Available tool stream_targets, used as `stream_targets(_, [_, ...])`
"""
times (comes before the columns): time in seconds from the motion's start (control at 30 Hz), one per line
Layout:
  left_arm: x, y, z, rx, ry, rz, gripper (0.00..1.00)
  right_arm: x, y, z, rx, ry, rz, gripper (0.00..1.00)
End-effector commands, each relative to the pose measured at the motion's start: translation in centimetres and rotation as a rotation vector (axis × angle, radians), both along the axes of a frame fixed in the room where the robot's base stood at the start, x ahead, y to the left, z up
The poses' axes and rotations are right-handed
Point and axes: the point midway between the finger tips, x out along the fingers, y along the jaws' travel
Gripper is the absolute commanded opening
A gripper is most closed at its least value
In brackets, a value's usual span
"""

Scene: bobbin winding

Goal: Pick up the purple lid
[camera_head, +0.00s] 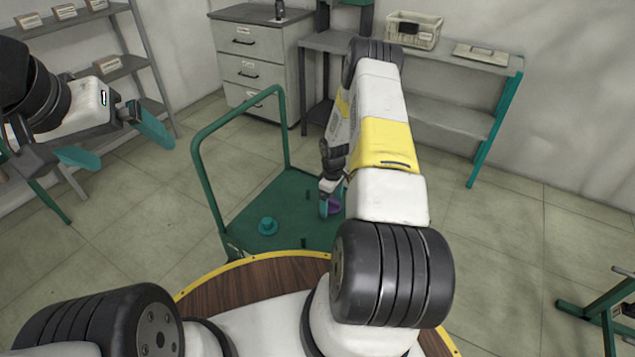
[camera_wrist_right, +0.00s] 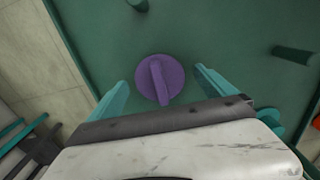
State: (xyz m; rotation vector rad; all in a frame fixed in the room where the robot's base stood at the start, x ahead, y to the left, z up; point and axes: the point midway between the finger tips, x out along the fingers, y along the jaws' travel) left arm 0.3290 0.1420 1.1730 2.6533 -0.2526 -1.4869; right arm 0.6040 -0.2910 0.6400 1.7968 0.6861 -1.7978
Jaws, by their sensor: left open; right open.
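The purple lid (camera_wrist_right: 172,75) is a round disc with a raised bar handle, lying on the green cart platform (camera_wrist_right: 225,30). In the head view the lid (camera_head: 333,206) shows only partly, behind my right gripper. My right gripper (camera_wrist_right: 160,85) is open, with one teal finger on each side of the lid in the wrist view; I cannot tell whether they touch it. In the head view my right gripper (camera_head: 328,200) is mostly hidden by my arm. My left gripper (camera_head: 112,142) is open and empty at the far left, away from the cart.
Short pegs (camera_wrist_right: 293,54) stand up from the platform. The cart's green rail (camera_head: 205,180) rises at its left side. Drawers (camera_head: 250,65) and shelves stand behind.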

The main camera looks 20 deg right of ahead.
Motion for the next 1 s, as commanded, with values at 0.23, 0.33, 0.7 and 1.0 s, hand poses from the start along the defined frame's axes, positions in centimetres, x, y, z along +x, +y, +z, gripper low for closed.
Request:
stream_targets(0.23, [0.0, 0.0, 0.0, 0.000, 0.000, 0.000, 1.00, 0.0, 0.0, -0.1, -0.001, -0.001, -0.001, 0.93])
stream_targets(0.33, [0.0, 0.0, 0.0, 0.000, 0.000, 0.000, 1.00, 0.0, 0.0, -0.1, -0.001, -0.001, -0.001, 0.73])
stream_targets(0.7, [0.0, 0.0, 0.0, 0.000, 0.000, 0.000, 1.00, 0.0, 0.0, -0.1, -0.001, -0.001, -0.001, 0.30])
stream_targets(1.0, [0.0, 0.0, 0.0, 0.000, 0.000, 0.000, 1.00, 0.1, -0.1, 1.2, -0.001, -0.002, -0.001, 0.30])
